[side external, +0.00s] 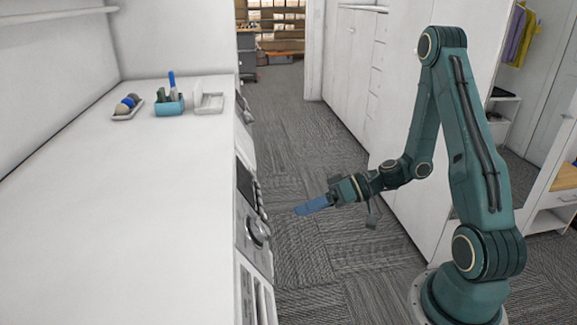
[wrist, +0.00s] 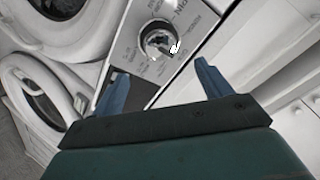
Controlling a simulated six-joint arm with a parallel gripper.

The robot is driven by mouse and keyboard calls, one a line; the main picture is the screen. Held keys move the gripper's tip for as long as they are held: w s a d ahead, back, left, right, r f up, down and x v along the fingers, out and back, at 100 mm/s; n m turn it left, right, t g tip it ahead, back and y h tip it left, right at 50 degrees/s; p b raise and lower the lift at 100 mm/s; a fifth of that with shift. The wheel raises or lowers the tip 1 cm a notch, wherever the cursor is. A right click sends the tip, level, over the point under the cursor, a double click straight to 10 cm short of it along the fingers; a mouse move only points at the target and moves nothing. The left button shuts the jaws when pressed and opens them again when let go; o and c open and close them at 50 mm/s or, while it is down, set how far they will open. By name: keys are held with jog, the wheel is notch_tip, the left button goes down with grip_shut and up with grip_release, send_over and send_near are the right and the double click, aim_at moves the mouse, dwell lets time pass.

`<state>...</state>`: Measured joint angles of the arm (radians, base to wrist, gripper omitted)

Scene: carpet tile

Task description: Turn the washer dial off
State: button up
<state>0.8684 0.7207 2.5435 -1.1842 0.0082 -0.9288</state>
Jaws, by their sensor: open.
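The washer dial (wrist: 158,42) is a round silver knob on a light grey control panel (wrist: 127,42), ahead of my gripper in the wrist view. The dial also shows on the front of the machine in the side view (side external: 258,231). Lettering surrounds it, but I cannot read its setting. My gripper (wrist: 162,78) is open and empty, with its two blue fingers spread wide. In the side view my gripper (side external: 300,211) is to the right of the dial, apart from it, and points left towards the machine fronts.
A white countertop (side external: 130,220) runs above the machines. A teal holder (side external: 169,105), a small tray of balls (side external: 127,108) and a white stand (side external: 209,101) are at its far end. Round machine doors (wrist: 35,100) show at left in the wrist view. The carpeted aisle (side external: 300,150) is clear.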

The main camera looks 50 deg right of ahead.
jog(key=shift+v, duration=1.85)
jog(key=shift+a, duration=0.15)
jog(key=s+a+r+n+g+h, duration=0.3)
jog(key=s+a+n+g, duration=0.1)
jog(key=a+g, duration=0.15)
jog(key=s+r+m+t+h, duration=0.1)
jog(key=s+r+m+h, duration=0.2)
jog(key=s+r+h, duration=0.3)
jog(key=shift+s+r+m, duration=0.4)
jog(key=shift+s+r, duration=1.65)
jog(key=shift+r, duration=1.7)
